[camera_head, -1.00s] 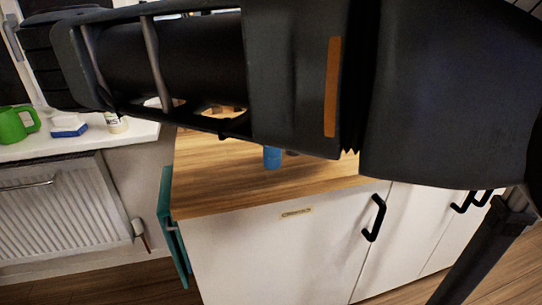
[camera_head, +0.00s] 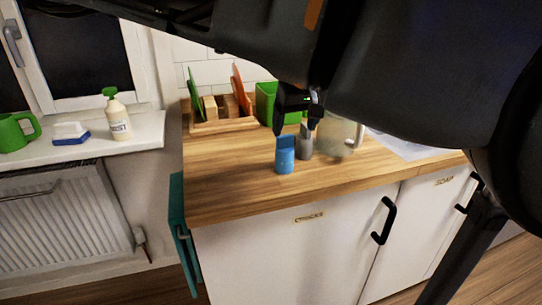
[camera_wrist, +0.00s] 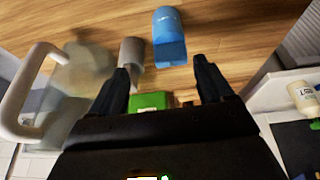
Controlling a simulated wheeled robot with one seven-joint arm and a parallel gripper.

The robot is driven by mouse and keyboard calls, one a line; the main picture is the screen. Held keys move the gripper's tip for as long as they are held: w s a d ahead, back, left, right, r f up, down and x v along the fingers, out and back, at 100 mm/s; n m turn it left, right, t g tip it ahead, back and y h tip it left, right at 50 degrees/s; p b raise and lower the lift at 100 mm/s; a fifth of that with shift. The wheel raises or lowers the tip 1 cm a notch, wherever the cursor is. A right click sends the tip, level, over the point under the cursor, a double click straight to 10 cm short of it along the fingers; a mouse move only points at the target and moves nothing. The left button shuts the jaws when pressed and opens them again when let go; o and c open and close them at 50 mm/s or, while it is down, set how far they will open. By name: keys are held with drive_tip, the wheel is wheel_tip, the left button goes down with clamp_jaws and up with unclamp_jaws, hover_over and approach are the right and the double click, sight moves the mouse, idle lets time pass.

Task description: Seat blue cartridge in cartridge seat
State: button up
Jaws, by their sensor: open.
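The blue cartridge (camera_head: 285,158) stands upright on the wooden counter, near its front edge. In the wrist view the blue cartridge (camera_wrist: 169,40) lies ahead of the fingertips, about in line with the gap between them. My gripper (camera_head: 296,122) is open and empty. It hangs over the counter just above and behind the cartridge, pointing down. Both dark fingers of my gripper (camera_wrist: 164,75) show in the wrist view with nothing between them. I cannot make out a cartridge seat; my arm hides much of the counter's right side.
A grey cylinder (camera_head: 306,143) stands right beside the cartridge, with a clear jug (camera_head: 344,134) further right. Behind are a green box (camera_head: 265,102) and a wooden rack (camera_head: 222,126) with boards. The counter's left front (camera_head: 225,185) is clear.

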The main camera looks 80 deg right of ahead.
sight(286, 136)
drive_tip(key=shift+w+f, duration=0.15)
drive_tip(key=shift+w, duration=0.3)
drive_tip(key=shift+w+p+x, duration=0.15)
drive_tip(key=shift+p+x, duration=0.2)
drive_tip(key=shift+x, duration=1.5)
drive_tip(key=shift+w+p+x, duration=0.2)
drive_tip(key=shift+p+x, duration=0.15)
drive_tip(key=shift+x, duration=1.55)
drive_tip(key=shift+a, duration=0.15)
drive_tip(key=c, duration=1.2)
